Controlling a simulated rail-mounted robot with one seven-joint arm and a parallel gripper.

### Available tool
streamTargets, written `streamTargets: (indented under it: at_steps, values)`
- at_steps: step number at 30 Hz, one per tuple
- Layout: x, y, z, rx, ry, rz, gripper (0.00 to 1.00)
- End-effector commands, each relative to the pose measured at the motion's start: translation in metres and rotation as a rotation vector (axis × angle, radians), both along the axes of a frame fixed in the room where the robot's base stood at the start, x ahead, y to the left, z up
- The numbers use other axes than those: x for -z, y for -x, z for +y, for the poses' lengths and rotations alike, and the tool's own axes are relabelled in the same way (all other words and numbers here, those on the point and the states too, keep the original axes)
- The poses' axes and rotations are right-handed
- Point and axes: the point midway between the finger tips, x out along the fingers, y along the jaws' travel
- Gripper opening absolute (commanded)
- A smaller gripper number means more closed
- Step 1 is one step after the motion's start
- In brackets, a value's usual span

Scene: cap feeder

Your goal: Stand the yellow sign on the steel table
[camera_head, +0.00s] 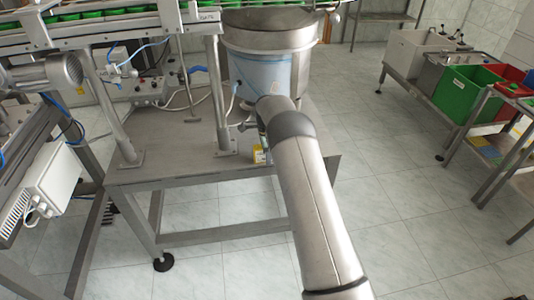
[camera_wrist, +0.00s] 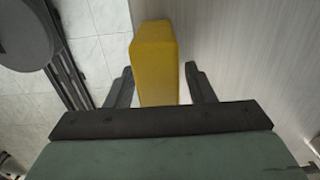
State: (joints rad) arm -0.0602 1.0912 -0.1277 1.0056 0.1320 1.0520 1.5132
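The yellow sign (camera_head: 259,156) shows as a small yellow and white patch beside my arm, over the steel table (camera_head: 190,172) near its front edge. In the wrist view the yellow sign (camera_wrist: 155,62) is a solid yellow block between the two fingers of my gripper (camera_wrist: 159,78). The fingers are open on either side of it, with a visible gap at the right finger and a very narrow one at the left. I cannot tell whether the sign touches the table. My arm hides the gripper in the head view.
A steel bowl feeder (camera_head: 265,40) stands at the back of the table. Metal posts (camera_head: 217,95) and a control box (camera_head: 148,90) are to its left, below a conveyor (camera_head: 100,25) with green caps. Tiled floor surrounds the table.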

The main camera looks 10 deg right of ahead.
Motion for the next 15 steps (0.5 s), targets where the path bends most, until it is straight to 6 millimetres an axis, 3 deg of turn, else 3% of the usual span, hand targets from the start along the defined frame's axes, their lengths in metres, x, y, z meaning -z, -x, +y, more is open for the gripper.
streamTargets:
  at_steps: [8,15]
  values:
    - [-0.016,-0.001,0.0,0.0,0.0,-0.004,0.49]
    - [-0.067,-0.001,0.0,0.0,0.0,-0.005,0.49]
